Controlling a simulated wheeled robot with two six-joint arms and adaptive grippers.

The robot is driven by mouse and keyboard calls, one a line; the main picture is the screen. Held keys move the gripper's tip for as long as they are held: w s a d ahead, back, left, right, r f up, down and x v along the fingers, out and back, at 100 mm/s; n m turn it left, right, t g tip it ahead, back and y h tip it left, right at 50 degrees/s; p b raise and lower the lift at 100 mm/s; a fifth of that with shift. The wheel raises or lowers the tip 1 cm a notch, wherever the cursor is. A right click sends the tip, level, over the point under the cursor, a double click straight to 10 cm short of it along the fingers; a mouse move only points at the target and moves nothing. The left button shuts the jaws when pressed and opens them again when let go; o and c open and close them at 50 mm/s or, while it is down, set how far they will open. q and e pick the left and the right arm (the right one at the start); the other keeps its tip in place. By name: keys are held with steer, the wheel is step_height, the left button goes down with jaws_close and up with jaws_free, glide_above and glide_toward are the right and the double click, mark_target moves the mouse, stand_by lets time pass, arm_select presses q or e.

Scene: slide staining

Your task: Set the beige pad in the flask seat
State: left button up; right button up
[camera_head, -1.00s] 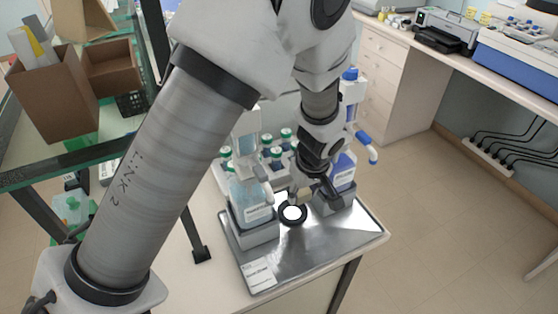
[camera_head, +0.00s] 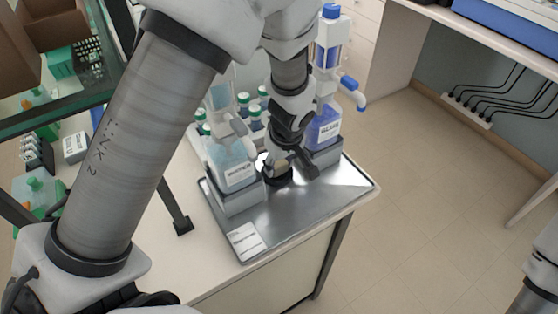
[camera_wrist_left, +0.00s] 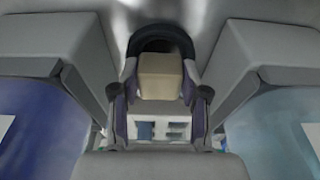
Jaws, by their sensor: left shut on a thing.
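The beige pad (camera_wrist_left: 160,76) is a small block between the two fingers of my left gripper (camera_wrist_left: 160,88) in the wrist view, and the gripper is shut on it. In the head view my left gripper (camera_head: 273,163) is low over the steel tray, between two bottle holders. The flask seat (camera_head: 278,180) is a dark round ring on the tray, directly under the gripper and partly hidden by it. Its dark rim (camera_wrist_left: 161,32) shows just beyond the pad in the wrist view. I cannot tell whether the pad touches the seat. My right gripper is not in view.
A wash bottle with pale blue liquid (camera_head: 227,168) stands left of the gripper, and a dark blue one (camera_head: 325,128) stands right. Several green-capped bottles (camera_head: 243,101) are behind. The steel tray (camera_head: 285,217) is bare in front, apart from a white label (camera_head: 246,241).

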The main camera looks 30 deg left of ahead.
arm_select(q)
steer(key=shift+a+f, duration=0.15)
steer(key=shift+f+b, duration=0.35)
steer(key=shift+b, duration=0.15)
steer(key=o, duration=0.9)
steer(key=shift+o, duration=0.2)
steer(key=shift+r, duration=0.15)
